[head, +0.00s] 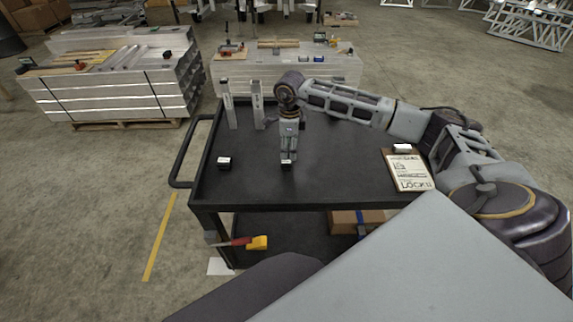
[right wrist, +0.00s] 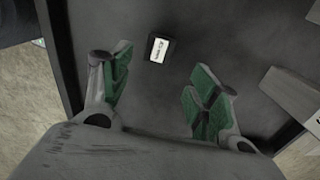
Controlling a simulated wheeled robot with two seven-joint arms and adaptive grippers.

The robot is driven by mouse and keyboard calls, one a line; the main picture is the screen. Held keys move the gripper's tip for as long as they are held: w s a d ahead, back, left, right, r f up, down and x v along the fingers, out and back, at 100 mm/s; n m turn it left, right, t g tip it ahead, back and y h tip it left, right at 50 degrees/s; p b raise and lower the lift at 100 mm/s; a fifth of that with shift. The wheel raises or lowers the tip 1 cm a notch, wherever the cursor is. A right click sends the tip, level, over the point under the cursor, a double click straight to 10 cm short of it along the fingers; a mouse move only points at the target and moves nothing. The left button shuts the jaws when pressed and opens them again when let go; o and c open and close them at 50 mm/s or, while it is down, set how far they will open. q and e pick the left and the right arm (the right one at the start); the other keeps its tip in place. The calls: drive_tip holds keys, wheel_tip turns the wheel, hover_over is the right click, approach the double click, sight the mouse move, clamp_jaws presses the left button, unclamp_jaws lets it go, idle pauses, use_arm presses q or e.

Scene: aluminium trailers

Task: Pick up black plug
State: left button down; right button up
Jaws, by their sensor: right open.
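A small black plug (head: 224,163) with a white label lies on the black cart top, left of my right gripper in the head view. A second small black piece with a pale face (head: 286,165) shows right at the gripper's lower end. My right gripper (head: 288,152) is open and points down over the cart. In the right wrist view, one black plug with a white label (right wrist: 161,48) lies beyond the gap between the green-padded fingers (right wrist: 160,95), touching neither. I cannot tell which of the two pieces this is. My left gripper is not in view.
Two upright grey profiles (head: 258,103) stand on the cart (head: 340,190) behind my gripper. A clipboard (head: 408,172) lies at the cart's right, with another small labelled piece (head: 402,148) at its top. A cart handle (head: 180,160) is at left. The cart top is otherwise mostly clear.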

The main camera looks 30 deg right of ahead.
sight(288, 162)
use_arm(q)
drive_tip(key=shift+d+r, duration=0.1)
use_arm(e)
drive_tip(key=shift+f, duration=1.35)
drive_tip(key=shift+a+f+p, duration=0.2)
drive_tip(key=shift+f+p, duration=0.05)
drive_tip(key=shift+f, duration=0.65)
drive_tip(key=shift+a+f+p, duration=0.15)
drive_tip(key=shift+f+p, duration=0.1)
drive_tip(key=shift+f, duration=0.65)
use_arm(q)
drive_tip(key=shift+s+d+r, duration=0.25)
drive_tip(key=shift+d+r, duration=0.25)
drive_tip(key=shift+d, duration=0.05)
use_arm(e)
drive_tip(key=shift+f, duration=0.75)
drive_tip(key=c, duration=1)
